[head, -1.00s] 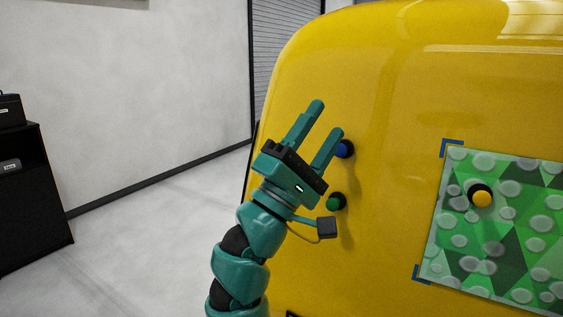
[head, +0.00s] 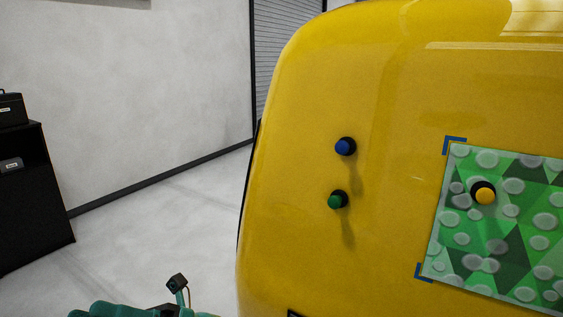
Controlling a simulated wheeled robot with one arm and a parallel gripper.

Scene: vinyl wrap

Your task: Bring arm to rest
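My arm (head: 105,309) shows only as a teal strip at the bottom left edge of the head view. A small dark box on a stalk (head: 177,282), part of my arm's end, stands up beside it. The fingers of my gripper are below the picture edge and hidden. The arm is low and to the left of the yellow panel, apart from it.
A large glossy yellow body (head: 290,230) fills the right side. A black cabinet (head: 35,215) stands left. Floor between is clear.

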